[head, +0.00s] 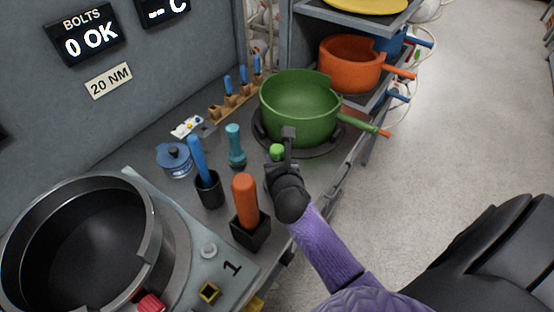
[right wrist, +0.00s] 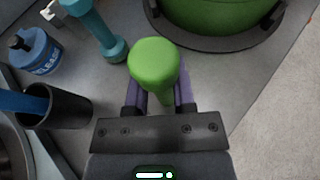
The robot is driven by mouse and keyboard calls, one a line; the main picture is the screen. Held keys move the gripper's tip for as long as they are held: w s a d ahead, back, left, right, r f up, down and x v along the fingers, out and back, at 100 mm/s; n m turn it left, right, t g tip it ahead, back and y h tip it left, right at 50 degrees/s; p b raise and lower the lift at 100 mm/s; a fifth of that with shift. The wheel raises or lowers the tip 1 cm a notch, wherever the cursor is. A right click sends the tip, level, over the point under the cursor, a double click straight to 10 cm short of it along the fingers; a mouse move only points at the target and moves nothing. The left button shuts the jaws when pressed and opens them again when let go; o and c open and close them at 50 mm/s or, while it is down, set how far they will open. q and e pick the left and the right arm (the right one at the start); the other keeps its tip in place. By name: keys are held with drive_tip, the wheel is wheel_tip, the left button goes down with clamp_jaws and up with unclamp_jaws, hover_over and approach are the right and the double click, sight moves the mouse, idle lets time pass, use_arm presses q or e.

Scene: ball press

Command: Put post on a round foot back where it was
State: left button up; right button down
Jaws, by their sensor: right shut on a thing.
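My right gripper (head: 280,160) is shut on a green piece with a rounded top (head: 277,151), in front of the green pot. In the right wrist view the green piece (right wrist: 154,64) sits between the fingers (right wrist: 157,95) and narrows towards them. Its lower end is hidden, so I cannot tell whether it has a foot or touches the bench. A teal post on a round foot (head: 235,146) stands upright on the bench to the left of the gripper, apart from it. It also shows in the right wrist view (right wrist: 98,28). My left gripper is not in view.
A green pot (head: 300,112) stands on a dark round base behind the gripper. A black cup (head: 208,190) with a blue handle, an orange-handled tool (head: 245,195) in a black holder and a blue lidded jar (head: 176,162) stand nearby. A large dark pan (head: 85,245) is front left.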

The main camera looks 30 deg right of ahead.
drive_tip(key=c, duration=0.6)
unclamp_jaws()
drive_tip(key=shift+f, duration=0.1)
drive_tip(key=shift+o, duration=0.8)
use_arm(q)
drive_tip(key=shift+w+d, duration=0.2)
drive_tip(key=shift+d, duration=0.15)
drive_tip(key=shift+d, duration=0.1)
use_arm(e)
drive_tip(key=shift+s+a+r, duration=0.1)
drive_tip(key=shift+s+r, duration=0.15)
drive_tip(key=shift+r, duration=0.1)
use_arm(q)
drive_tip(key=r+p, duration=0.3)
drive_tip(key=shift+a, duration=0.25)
use_arm(e)
drive_tip(key=v, duration=1.1)
drive_tip(key=shift+s, duration=0.2)
